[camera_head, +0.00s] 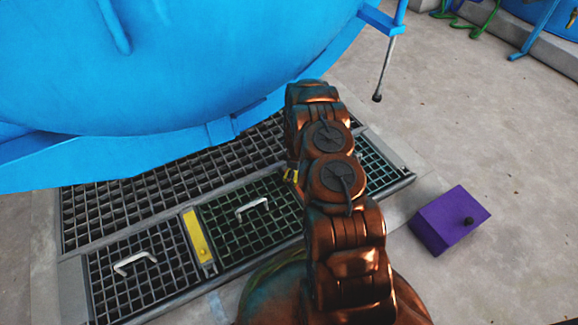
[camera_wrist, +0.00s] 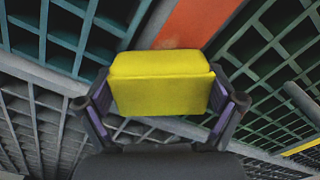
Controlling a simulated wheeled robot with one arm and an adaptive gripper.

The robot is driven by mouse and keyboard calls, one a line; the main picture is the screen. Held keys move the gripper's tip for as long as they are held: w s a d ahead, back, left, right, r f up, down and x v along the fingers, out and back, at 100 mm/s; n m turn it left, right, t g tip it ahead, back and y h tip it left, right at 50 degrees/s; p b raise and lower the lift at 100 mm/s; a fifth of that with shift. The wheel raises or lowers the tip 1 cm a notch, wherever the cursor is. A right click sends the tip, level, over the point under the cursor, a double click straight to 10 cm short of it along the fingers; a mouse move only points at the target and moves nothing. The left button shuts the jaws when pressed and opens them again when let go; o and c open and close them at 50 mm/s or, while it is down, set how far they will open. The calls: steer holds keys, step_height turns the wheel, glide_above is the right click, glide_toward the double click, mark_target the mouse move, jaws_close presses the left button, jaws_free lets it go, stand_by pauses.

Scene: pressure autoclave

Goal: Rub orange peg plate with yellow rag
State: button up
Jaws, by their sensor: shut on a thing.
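The yellow rag (camera_wrist: 160,88) looks like a thick block. My gripper (camera_wrist: 160,98) is shut on it, with one finger on each side in the wrist view. The orange peg plate (camera_wrist: 186,24) is a strip lying between grating panels, just beyond the rag in the wrist view. The rag hides its near part, and I cannot tell whether the two touch. Only a small yellow bit of the rag (camera_head: 291,174) shows left of my arm.
A large blue vessel (camera_head: 190,70) overhangs the floor grating (camera_head: 150,195). A yellow plate (camera_head: 197,236) lies between panels, with white handles (camera_head: 252,207) (camera_head: 135,262) on either side. A purple box (camera_head: 450,220) stands at right. A thin rod (camera_head: 385,68) hangs from the vessel's blue bracket.

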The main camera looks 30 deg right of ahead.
steer(key=shift+a, duration=1.2)
steer(key=shift+w+d+f+b, duration=0.1)
steer(key=shift+w+b, duration=0.15)
steer(key=shift+b, duration=0.5)
steer(key=shift+d+r+p, duration=0.2)
steer(key=shift+d+p, duration=0.05)
steer(key=shift+p, duration=0.1)
steer(key=d, duration=0.3)
steer(key=shift+d+p, duration=0.15)
steer(key=shift+p, duration=0.15)
steer(key=shift+s+r+p, duration=0.1)
steer(key=shift+r+p, duration=0.1)
steer(key=shift+p, duration=0.25)
steer(key=shift+a+f, duration=0.2)
steer(key=shift+a, duration=0.1)
steer(key=shift+a+p, duration=0.55)
steer(key=shift+a, duration=1.05)
steer(key=shift+a+r, duration=0.15)
steer(key=shift+r, duration=0.05)
steer(key=shift+r+p, duration=1.45)
steer(key=shift+r, duration=2.25)
